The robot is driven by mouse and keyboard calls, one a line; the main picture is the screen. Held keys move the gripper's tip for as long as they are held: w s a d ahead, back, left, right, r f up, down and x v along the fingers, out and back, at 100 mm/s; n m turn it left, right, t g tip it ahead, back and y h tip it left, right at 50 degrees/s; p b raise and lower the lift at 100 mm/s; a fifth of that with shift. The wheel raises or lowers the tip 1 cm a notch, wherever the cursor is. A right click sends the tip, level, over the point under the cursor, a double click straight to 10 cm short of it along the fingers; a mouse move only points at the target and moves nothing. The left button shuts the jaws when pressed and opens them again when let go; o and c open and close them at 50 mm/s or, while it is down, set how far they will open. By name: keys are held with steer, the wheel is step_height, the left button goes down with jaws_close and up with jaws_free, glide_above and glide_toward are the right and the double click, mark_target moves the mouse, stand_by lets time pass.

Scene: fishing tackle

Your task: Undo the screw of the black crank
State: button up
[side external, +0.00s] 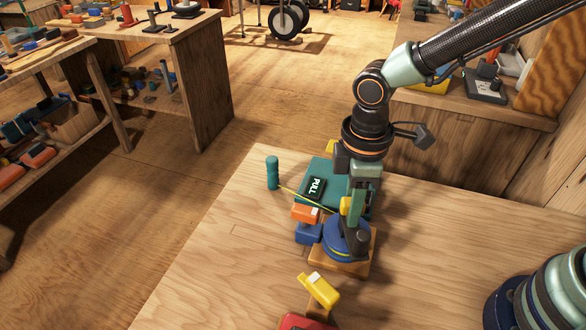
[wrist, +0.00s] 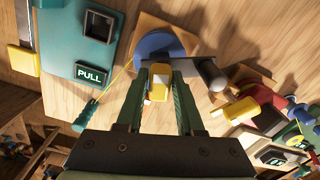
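A blue round reel (side external: 343,243) sits on a small wooden base (side external: 345,266); it also shows in the wrist view (wrist: 155,42). The black crank (side external: 361,241) stands up at the reel's right edge, with its dark rounded knob showing in the wrist view (wrist: 213,76). A yellow piece with a white face (wrist: 160,82), perhaps the screw head, lies between my fingertips. My gripper (side external: 350,222) points down over the reel. In the wrist view its green fingers (wrist: 160,78) flank the yellow piece closely; whether they touch it is not clear. The joint between crank and reel is mostly hidden.
A teal box (side external: 315,172) with a PULL label stands behind the reel. Orange (side external: 304,213) and blue blocks (side external: 307,233) are beside the reel; a yellow clamp-like piece (side external: 320,289) is in front. The table's left is clear.

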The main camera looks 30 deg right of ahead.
steer(key=o, duration=0.5)
steer(key=shift+r, duration=3.5)
steer(key=c, duration=0.3)
step_height(320, 180, up, 3)
steer(key=shift+f, duration=5)
